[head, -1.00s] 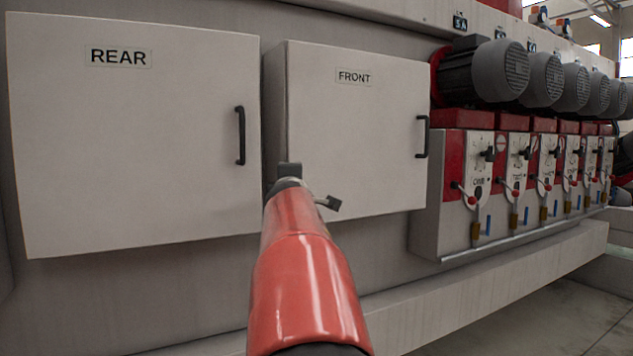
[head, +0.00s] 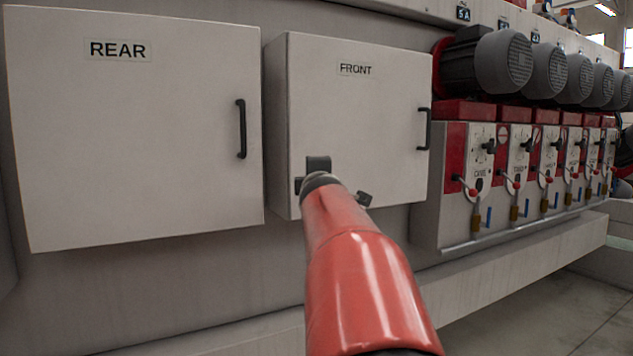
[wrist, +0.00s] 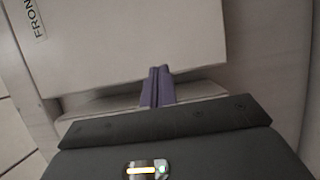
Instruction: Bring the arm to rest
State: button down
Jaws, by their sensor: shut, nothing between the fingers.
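My red arm reaches forward from the bottom of the head view towards the cabinet marked FRONT (head: 385,110). Its dark wrist covers the cabinet's lower left part, and the fingers are hidden there. In the wrist view my gripper (wrist: 158,75) shows two purple fingers pressed together with nothing between them. Beyond their tips is the pale face of the FRONT cabinet (wrist: 110,45), its label at the upper left. I cannot tell how far the tips are from it.
A cabinet marked REAR (head: 130,150), its door shut, stands at the left. Several grey motors (head: 500,60) and red-and-white panels with levers (head: 480,160) line the machine at the right. A pale ledge (head: 530,260) runs below. Grey floor (head: 540,315) is clear at the lower right.

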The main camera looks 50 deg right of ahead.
jog(key=shift+s+d, duration=0.1)
jog(key=s+a+f+m+g+y, duration=0.1)
jog(key=a+f+m+y, duration=0.3)
jog(key=a+f, duration=0.65)
jog(key=a+f+m+g+y, duration=0.15)
jog(key=a+f+y, duration=0.5)
jog(key=a, duration=0.65)
jog(key=s+a+f+m+g+y, duration=0.1)
jog(key=s+a+f+g, duration=0.1)
jog(key=s+a+f, duration=0.5)
jog(key=s+a+f+m+g+y, duration=0.1)
jog(key=s+a+f+m+g, duration=0.1)
jog(key=s+a+f, duration=0.5)
jog(key=a+f, duration=0.2)
jog(key=a, duration=0.3)
jog(key=shift+a, duration=0.3)
jog(key=shift+r+g+y, duration=0.1)
jog(key=shift+g+y, duration=0.15)
